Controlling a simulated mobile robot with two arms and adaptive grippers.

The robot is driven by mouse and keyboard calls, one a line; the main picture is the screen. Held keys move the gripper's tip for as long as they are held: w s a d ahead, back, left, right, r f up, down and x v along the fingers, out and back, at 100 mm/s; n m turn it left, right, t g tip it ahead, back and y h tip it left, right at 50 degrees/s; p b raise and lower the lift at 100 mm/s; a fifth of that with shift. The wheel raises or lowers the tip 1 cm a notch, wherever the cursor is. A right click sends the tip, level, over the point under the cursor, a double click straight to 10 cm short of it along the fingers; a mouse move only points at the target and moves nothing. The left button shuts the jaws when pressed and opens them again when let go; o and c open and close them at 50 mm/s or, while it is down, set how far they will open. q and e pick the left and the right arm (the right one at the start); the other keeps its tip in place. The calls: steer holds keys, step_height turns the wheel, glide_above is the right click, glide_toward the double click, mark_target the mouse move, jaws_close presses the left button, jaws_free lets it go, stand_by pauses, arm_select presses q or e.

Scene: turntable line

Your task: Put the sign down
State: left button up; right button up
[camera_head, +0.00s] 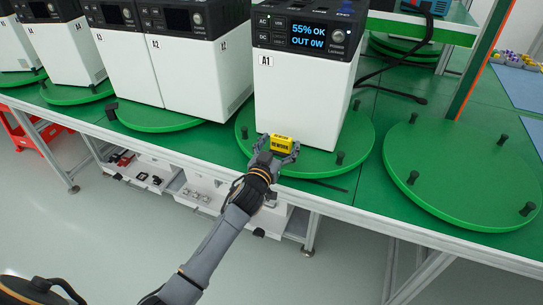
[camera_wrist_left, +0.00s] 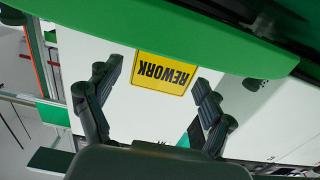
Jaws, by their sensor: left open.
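The sign (camera_head: 281,144) is a small yellow plate marked REWORK. It stands at the front edge of the green turntable (camera_head: 350,150), in front of the white unit A1 (camera_head: 295,95). My left gripper (camera_head: 275,151) is open around the sign, one finger on each side. In the left wrist view the sign (camera_wrist_left: 163,73) appears upside down, between the spread fingers of the left gripper (camera_wrist_left: 157,88), with gaps on both sides. Its base edge meets the green turntable rim (camera_wrist_left: 200,40). My right gripper is not in view.
An empty green turntable (camera_head: 460,175) with black pegs lies to the right. More white units (camera_head: 195,65) stand on turntables to the left. A black cable (camera_head: 395,92) lies behind A1. Under the bench is a shelf with small parts (camera_head: 150,175).

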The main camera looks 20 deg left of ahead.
arm_select(q)
steer(key=s, duration=1.1)
steer(key=s+f+g, duration=0.3)
steer(key=s+f, duration=0.1)
steer(key=f, duration=0.8)
steer(key=s+f+m+g, duration=0.1)
steer(key=s+f+g, duration=0.3)
steer(key=f, duration=0.8)
steer(key=s+f+g, duration=0.1)
steer(key=s+f, duration=0.4)
steer(key=f, duration=0.7)
steer(key=s+f+g, duration=0.3)
steer(key=s+f, duration=0.3)
steer(key=s, duration=0.6)
steer(key=s+a+f+g, duration=0.1)
steer(key=s+f+g, duration=0.2)
steer(key=s+f, duration=0.4)
steer(key=s+a+f+m+g, duration=0.1)
steer(key=s+f+g, duration=0.2)
steer(key=s, duration=1.4)
step_height(320, 180, down, 4)
steer(key=shift+a+r+y, duration=0.15)
steer(key=shift+r+y, duration=0.1)
steer(key=shift+y, duration=0.05)
steer(key=shift+r, duration=0.15)
step_height(320, 180, up, 4)
steer(key=p, duration=0.4)
steer(key=shift+w, duration=0.1)
